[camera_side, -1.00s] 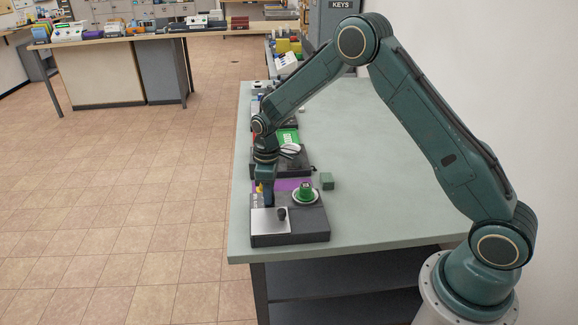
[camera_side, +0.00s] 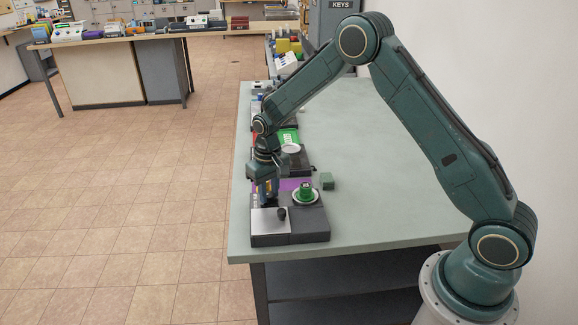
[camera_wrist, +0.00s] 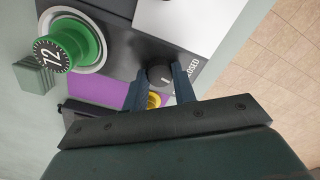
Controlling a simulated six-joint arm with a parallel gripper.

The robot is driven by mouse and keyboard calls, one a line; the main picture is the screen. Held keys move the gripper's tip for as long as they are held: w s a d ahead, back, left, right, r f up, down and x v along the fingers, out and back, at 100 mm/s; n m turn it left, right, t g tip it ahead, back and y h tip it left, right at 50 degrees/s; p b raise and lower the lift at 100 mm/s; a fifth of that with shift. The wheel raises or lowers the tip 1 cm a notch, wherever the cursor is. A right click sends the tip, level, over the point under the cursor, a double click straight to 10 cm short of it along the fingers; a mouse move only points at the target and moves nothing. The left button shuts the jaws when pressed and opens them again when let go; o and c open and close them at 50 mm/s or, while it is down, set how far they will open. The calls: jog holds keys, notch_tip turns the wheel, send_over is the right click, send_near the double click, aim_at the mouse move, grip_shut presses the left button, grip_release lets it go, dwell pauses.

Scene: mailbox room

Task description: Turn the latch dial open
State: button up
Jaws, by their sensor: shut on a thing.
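The latch dial (camera_wrist: 160,76) is a small black round knob with a short white mark, set in a dark panel beside the printed word CLOSED (camera_wrist: 193,67). In the wrist view my gripper (camera_wrist: 160,72) has one finger on each side of the dial and is shut on it. In the side view my gripper (camera_side: 269,201) points down at the near dark box (camera_side: 310,231), and its fingers hide the dial. The white mark does not point at the word CLOSED.
A green dial numbered 72 (camera_wrist: 72,46) sits in a pale ring, with a green block (camera_wrist: 34,76) beside it. A purple panel (camera_wrist: 98,92) and a yellow part (camera_wrist: 155,99) lie close to my fingers.

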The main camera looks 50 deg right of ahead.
aim_at(270, 194)
jog(key=m, duration=0.5)
dwell(0.5)
jog(key=o, duration=0.7)
jog(key=shift+r, duration=0.1)
jog(key=shift+s+d+r, duration=0.1)
jog(key=shift+d+r, duration=0.05)
jog(key=shift+r, duration=6.65)
